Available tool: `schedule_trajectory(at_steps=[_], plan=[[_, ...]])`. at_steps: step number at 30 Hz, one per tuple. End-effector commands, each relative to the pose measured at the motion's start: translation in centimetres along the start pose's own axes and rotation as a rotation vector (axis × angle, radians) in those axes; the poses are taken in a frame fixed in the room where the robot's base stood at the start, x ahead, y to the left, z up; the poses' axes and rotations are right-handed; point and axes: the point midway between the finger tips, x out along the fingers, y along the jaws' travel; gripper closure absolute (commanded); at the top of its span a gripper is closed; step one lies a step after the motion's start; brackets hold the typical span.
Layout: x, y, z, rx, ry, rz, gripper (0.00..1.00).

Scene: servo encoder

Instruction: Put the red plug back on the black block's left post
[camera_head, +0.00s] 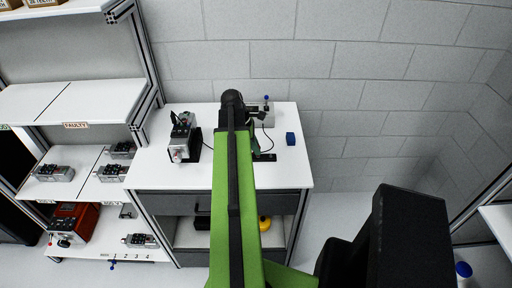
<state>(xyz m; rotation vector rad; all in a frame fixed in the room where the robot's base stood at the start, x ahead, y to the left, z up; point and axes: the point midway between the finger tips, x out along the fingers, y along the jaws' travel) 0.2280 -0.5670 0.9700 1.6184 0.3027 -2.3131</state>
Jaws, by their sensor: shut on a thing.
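My green arm reaches up the middle of the head view to the white bench top. My gripper (255,144) shows only in part, as a small dark shape beside the arm; its fingertips are hard to make out. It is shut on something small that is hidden. A flat black piece (266,157), perhaps the black block, lies just below it and is partly covered by my arm. I cannot make out its left post, or whether the gripper touches it. I cannot see the red plug.
A grey and black servo device (184,143) stands at the bench's left. A blue cube (290,139) sits at the right. A grey box with a blue-tipped lever (266,108) stands at the back. Bare bench top (288,172) shows at the front right.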

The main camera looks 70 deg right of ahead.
Motion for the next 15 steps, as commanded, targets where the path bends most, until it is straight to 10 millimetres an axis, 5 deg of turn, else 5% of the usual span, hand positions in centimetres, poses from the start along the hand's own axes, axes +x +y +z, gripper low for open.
schedule_trajectory(at_steps=[5, 6, 11, 15], plan=[[0.09, 0.0, -0.02, 0.0, 0.0, 0.0, 1.0], [0.09, 0.0, -0.02, 0.0, 0.0, 0.0, 0.83], [0.09, 0.0, -0.02, 0.0, 0.0, 0.0, 0.62], [0.09, 0.0, -0.02, 0.0, 0.0, 0.0, 0.61]])
